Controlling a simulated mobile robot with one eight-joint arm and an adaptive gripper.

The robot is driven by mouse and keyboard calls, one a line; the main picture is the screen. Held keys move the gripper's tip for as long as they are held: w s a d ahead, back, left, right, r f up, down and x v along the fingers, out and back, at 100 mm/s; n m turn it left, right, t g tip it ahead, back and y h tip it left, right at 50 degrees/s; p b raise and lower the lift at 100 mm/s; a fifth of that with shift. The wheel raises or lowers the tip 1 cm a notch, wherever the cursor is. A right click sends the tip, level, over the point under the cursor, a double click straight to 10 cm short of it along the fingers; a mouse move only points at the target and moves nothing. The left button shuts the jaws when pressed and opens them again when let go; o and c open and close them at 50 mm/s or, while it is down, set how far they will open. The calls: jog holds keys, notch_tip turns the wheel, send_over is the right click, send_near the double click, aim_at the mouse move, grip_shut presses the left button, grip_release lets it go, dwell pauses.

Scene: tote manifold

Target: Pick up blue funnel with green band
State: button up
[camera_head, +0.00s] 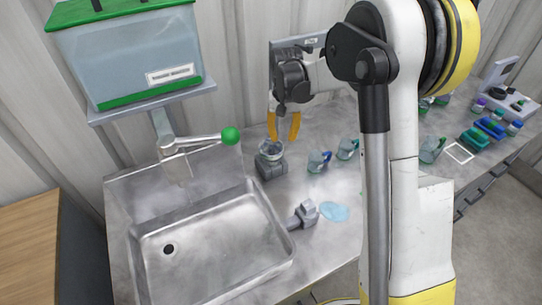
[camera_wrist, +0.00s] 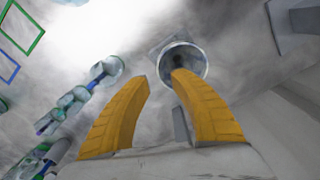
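My gripper (camera_head: 283,138) is open and empty, with its two yellow fingers pointing down over the counter. In the wrist view my gripper (camera_wrist: 158,78) shows its fingers well apart. A clear, round-mouthed funnel-like piece (camera_head: 271,148) sits in a grey block just below the fingertips. In the wrist view this piece (camera_wrist: 184,58) is behind the right fingertip, which partly covers it. I cannot make out a blue body or green band on it. Clear pieces with blue (camera_head: 318,161) and green-blue parts (camera_head: 347,149) stand to its right; their exact shape is unclear.
A metal sink (camera_head: 212,245) lies at the front left, with a green-knobbed lever (camera_head: 230,136) behind it. A green-lidded tank (camera_head: 130,55) stands on a shelf above. A grey fitting (camera_head: 305,213) and light-blue patch (camera_head: 334,212) are at the sink's right. Several coloured pieces (camera_head: 490,128) are far right.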

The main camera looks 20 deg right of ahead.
aim_at(271, 152)
notch_tip(271, 152, down, 5)
jog(key=shift+f+b, duration=0.2)
jog(key=shift+b, duration=0.75)
jog(key=shift+r, duration=0.1)
grip_shut()
